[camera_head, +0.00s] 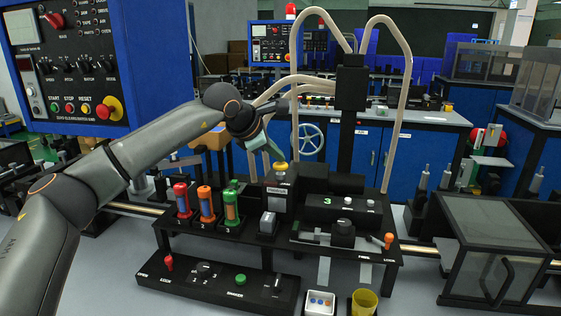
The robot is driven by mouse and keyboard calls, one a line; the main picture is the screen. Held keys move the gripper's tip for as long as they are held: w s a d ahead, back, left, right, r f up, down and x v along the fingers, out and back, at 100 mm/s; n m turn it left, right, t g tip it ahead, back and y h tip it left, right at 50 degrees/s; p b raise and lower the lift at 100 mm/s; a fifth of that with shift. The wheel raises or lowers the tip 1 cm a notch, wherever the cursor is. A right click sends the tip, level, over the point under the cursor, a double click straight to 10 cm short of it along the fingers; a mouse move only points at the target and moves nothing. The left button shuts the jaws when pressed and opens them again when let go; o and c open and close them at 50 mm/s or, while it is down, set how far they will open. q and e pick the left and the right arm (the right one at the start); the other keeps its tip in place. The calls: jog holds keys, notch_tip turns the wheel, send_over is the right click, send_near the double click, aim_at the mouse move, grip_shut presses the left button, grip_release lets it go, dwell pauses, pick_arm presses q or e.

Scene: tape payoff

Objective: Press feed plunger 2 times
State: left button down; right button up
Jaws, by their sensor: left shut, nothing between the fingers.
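A yellow round knob (281,167), which looks like the feed plunger, stands on top of a dark block with a pale label plate (276,196) on the black machine stand. My left gripper (276,155) is shut and empty. Its fingertips point down just above and left of the yellow knob. I cannot tell whether they touch it. My right gripper is not in view.
Red, orange and green cylinders (206,204) stand left of the knob. A black post (348,120) with pale hoses rises to its right. A control bar (215,283), a small white bin (320,303) and a yellow cup (363,302) are in front.

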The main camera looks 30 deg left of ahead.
aim_at(276, 164)
pick_arm(q)
jog(key=shift+f+b, duration=0.45)
jog(key=shift+f, duration=0.4)
jog(key=shift+r, duration=0.1)
dwell(0.5)
jog(key=shift+r+p, duration=1.45)
jog(key=shift+r, duration=0.25)
notch_tip(276, 164, up, 5)
jog(key=p, duration=0.4)
